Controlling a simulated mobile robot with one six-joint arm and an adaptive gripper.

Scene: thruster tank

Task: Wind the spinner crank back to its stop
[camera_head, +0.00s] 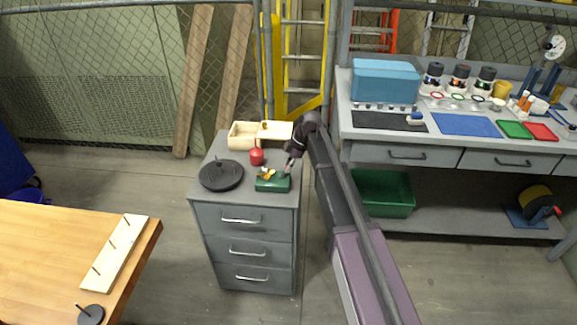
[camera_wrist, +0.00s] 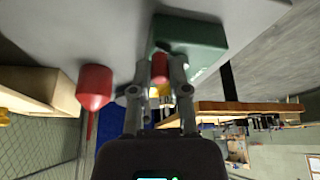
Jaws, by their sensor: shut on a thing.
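The spinner's green base (camera_head: 272,184) sits on top of the grey drawer cabinet, with a small yellow spinner part (camera_head: 266,173) on it. In the wrist view the green base (camera_wrist: 200,38) lies just beyond my fingers. My gripper (camera_head: 289,166) reaches in from the right, at the base. In the wrist view my gripper (camera_wrist: 158,72) is shut on a small red crank grip (camera_wrist: 160,68), with a bit of yellow behind it. The crank's arm and stop are mostly hidden by my fingers, so I cannot tell its angle.
A red bulb-shaped thing (camera_head: 257,157) stands just behind the spinner; it also shows in the wrist view (camera_wrist: 95,86). A black disc with a peg (camera_head: 221,176) lies left on the cabinet. A pale wooden box (camera_head: 242,142) stands at the back. The cabinet's front strip is clear.

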